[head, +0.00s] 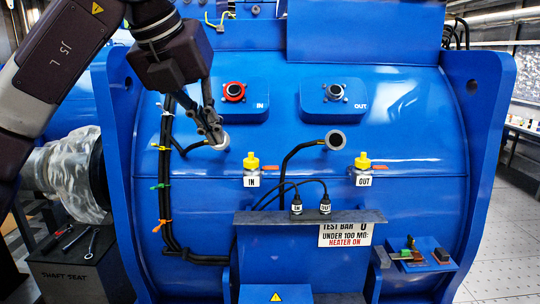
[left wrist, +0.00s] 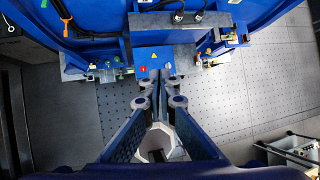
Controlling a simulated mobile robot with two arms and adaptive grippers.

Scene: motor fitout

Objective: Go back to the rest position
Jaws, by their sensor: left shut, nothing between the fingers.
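My left gripper (head: 213,131) hangs in front of the big blue motor (head: 400,200), left of the IN port. Its fingers point down and are shut with nothing between them. In the left wrist view, the left gripper (left wrist: 161,82) shows closed fingertips over the grey perforated floor, near the motor's lower front. The fingertips overlap a round grommet in the head view, but I cannot tell whether they touch it. My right gripper is in neither view.
The motor front carries a red-ringed IN port (head: 233,92), an OUT port (head: 334,92), yellow-capped fittings (head: 251,161), black cables and a grey shelf (head: 330,217). A SHAFT SEAT box (head: 75,275) with tools stands at left. Open floor (head: 505,240) lies at right.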

